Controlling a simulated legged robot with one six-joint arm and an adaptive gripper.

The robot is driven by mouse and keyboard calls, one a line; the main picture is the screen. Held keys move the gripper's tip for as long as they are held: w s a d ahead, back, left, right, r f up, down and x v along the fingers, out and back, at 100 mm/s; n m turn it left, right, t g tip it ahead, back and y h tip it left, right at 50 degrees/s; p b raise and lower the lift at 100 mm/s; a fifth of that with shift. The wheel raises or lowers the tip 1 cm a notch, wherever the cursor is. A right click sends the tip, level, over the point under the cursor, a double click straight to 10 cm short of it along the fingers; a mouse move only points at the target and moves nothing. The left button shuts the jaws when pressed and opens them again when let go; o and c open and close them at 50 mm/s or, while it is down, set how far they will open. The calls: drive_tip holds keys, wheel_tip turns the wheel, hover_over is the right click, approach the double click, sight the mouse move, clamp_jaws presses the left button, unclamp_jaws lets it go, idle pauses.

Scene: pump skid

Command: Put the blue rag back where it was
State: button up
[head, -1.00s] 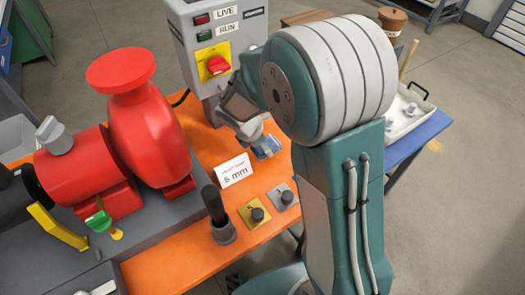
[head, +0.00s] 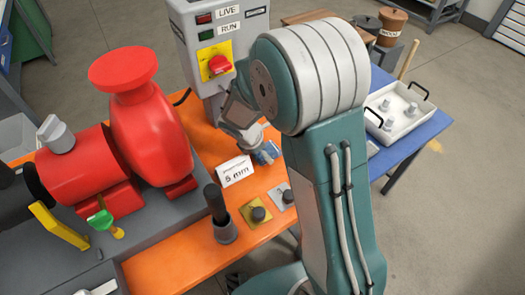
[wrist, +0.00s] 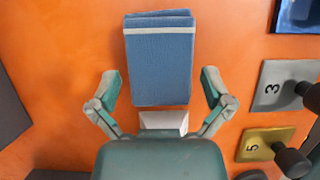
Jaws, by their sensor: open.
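The blue rag (wrist: 160,62), folded with a pale stripe near one end, appears on the orange bench top (wrist: 60,50) in the wrist view. In the head view it shows partly (head: 268,153), beside my gripper and behind the white "5 mm" card (head: 236,172). My gripper (wrist: 160,87) is open, its two fingers on either side of the rag's near half with a gap on each side. In the head view my gripper (head: 252,137) is partly hidden by my arm. I cannot tell its exact height above the rag.
The red pump (head: 150,120) stands left. The control box (head: 215,50) with a red switch stands behind. Knobs on a yellow plate (head: 256,213) and a grey plate (head: 285,196) sit near the front. A white tray (head: 400,130) stands on the blue table (head: 425,140) at right.

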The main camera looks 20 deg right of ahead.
drive_tip(key=v, duration=1.1)
drive_tip(key=s+d+r+m+t+y, duration=0.2)
drive_tip(key=s+r+m, duration=0.4)
drive_tip(key=s+m, duration=0.3)
drive_tip(key=s+d+r+m+t+y, duration=0.2)
drive_tip(key=s+d+r+m, duration=0.1)
drive_tip(key=s+r+m, duration=0.4)
drive_tip(key=shift+s+d+r+m, duration=0.35)
drive_tip(key=shift+s+m, duration=1.35)
drive_tip(key=shift+m, duration=1.1)
drive_tip(key=shift+f, duration=0.1)
